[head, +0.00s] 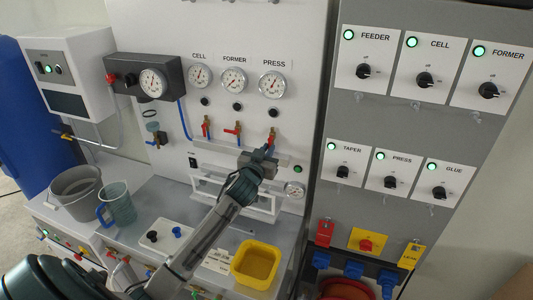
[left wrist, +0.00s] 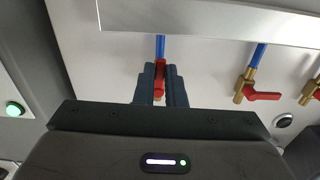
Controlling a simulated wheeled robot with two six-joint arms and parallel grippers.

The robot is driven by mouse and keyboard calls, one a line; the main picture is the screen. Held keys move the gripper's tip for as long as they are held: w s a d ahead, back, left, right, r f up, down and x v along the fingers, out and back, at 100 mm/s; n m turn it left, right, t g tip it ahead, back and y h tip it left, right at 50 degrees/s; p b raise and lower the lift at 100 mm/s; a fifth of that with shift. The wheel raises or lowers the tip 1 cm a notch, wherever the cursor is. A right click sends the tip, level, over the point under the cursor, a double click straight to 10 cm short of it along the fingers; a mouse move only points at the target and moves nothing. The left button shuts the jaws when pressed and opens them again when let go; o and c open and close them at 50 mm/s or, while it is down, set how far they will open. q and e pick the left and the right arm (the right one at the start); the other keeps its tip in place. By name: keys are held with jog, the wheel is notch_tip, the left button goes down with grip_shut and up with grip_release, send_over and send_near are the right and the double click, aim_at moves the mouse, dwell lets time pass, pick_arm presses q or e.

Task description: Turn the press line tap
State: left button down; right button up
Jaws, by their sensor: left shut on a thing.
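The press line tap (head: 272,134) is the rightmost of three red-handled taps on the white panel, below the PRESS gauge (head: 272,84). My left gripper (head: 269,150) reaches up to it from below. In the left wrist view my left gripper (left wrist: 160,82) has its two dark fingers shut on the tap's red handle (left wrist: 160,68). The handle looks roughly in line with the blue hose (left wrist: 160,46) there. The fingers hide most of the tap body. My right gripper is not in view.
The former tap (head: 237,129) is close on the left; its red handle (left wrist: 263,96) lies crosswise in the left wrist view. The cell tap (head: 206,127) is further left.

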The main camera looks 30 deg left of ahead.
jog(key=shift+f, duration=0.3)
pick_arm(q)
jog(key=c, duration=1.5)
grip_release()
